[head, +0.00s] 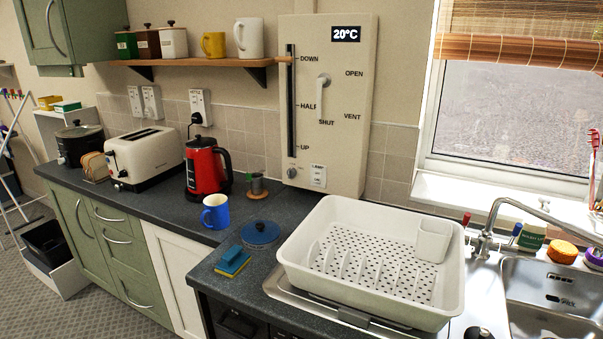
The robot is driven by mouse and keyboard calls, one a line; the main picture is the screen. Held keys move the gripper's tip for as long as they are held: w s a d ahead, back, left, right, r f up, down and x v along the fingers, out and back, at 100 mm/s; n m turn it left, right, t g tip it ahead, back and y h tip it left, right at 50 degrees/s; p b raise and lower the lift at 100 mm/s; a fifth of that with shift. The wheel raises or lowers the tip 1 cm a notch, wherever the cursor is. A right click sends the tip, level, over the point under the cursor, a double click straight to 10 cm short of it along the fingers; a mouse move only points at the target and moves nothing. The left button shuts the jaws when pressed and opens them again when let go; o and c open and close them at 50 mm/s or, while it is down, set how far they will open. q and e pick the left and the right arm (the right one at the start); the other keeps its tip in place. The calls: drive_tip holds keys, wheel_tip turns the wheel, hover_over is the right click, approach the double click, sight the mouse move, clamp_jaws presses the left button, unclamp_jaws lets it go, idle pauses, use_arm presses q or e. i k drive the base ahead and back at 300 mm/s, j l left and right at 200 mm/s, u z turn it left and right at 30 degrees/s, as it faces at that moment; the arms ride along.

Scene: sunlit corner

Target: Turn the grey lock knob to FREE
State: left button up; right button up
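The grey lock knob (291,172) is a small round knob low on the left side of the cream wall panel (350,150), below the slider slot. Its pointer and any LOCK or FREE lettering are too small to read, so I cannot tell which way it is set. Above it, the dark vertical slider slot (291,110) is marked DOWN, HALF and UP, with a wooden handle (285,59) at DOWN. Neither of my grippers is in view.
A white dish rack (290,250) stands on the counter in front of the panel. A shelf (190,63) juts out at upper left; the sink is right.

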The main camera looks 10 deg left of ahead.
sight(291, 171)
drive_tip(key=i+j+z, duration=0.1)
drive_tip(key=j+z, duration=0.25)
drive_tip(key=j, duration=0.2)
drive_tip(key=j+z, duration=0.3)
drive_tip(key=j, duration=0.3)
drive_tip(key=j+z, duration=0.35)
drive_tip(key=j, duration=0.25)
